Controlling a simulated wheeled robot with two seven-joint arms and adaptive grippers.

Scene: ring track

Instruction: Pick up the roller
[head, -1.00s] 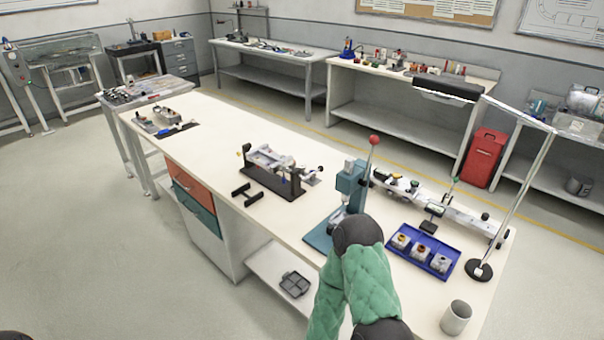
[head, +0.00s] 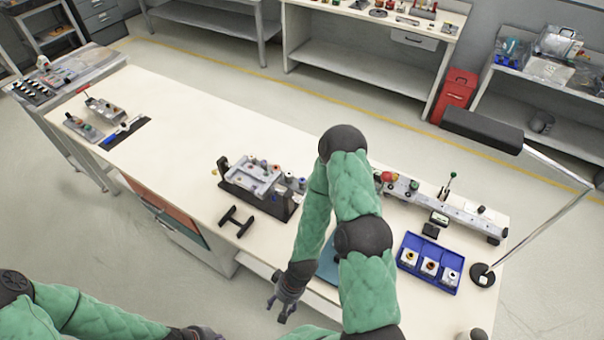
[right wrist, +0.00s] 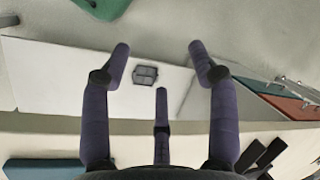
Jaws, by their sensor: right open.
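I cannot tell which item is the roller. Small cylindrical parts sit on a grey fixture (head: 262,180) at mid-bench, and a blue tray (head: 428,263) at right holds three blocks with coloured rings. My right gripper (head: 283,304) hangs at the bench's front edge, left of the teal press base (head: 328,268). In the right wrist view its three fingers (right wrist: 160,75) are spread and empty, over a shelf with a small grey compartment tray (right wrist: 146,75). My left gripper (head: 203,334) is at the bottom edge, mostly cut off. My right arm hides most of the press.
A black H-shaped stand (head: 236,221) lies before the fixture. A long grey rail (head: 450,212) runs along the back right. A lamp (head: 482,276) stands at the right end. The white bench top (head: 190,135) is clear left of the fixture.

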